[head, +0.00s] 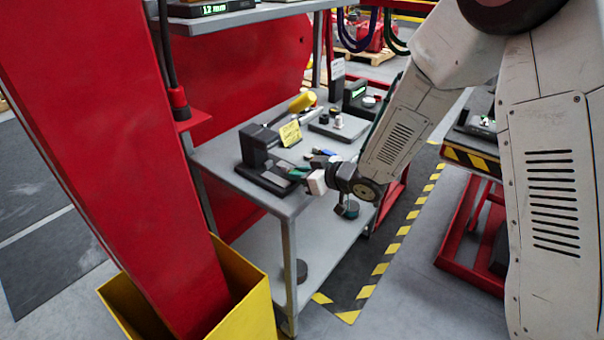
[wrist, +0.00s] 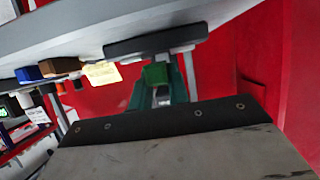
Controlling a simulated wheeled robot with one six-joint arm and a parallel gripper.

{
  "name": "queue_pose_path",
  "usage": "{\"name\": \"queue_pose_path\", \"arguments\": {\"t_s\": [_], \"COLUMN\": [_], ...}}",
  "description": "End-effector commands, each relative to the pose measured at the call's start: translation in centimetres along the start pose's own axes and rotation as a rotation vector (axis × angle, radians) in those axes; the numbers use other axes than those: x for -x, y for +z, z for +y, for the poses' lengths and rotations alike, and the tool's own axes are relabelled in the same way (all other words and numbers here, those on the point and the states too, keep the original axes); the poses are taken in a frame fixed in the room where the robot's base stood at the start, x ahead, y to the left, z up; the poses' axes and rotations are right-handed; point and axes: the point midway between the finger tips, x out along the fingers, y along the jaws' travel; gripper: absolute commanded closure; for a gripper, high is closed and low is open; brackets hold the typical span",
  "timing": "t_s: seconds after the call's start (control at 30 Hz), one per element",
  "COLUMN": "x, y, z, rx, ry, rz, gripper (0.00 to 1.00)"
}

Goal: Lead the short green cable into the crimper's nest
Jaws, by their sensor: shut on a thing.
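My gripper (head: 297,173) is low over the crimper's base at the front edge of the table. In the wrist view its teal fingers (wrist: 160,92) are shut on a small green piece, the short green cable (wrist: 155,73). The cable's far end is hidden, and I cannot tell whether it touches the nest. The dark base (wrist: 125,47) shows just beyond it in the wrist view, which is strongly tilted.
A yellow note (head: 290,133) is by the crimper. A plate with small knobs (head: 338,124) is farther back. A red post (head: 110,130) in a yellow guard (head: 245,320) stands at left.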

Motion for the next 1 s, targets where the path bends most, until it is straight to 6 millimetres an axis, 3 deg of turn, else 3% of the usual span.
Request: {"name": "queue_pose_path", "arguments": {"t_s": [1.0], "x": [-2.5], "y": [-0.4], "z": [0.0], "rx": [0.0], "ry": [0.0], "rz": [0.0], "gripper": [1.0]}}
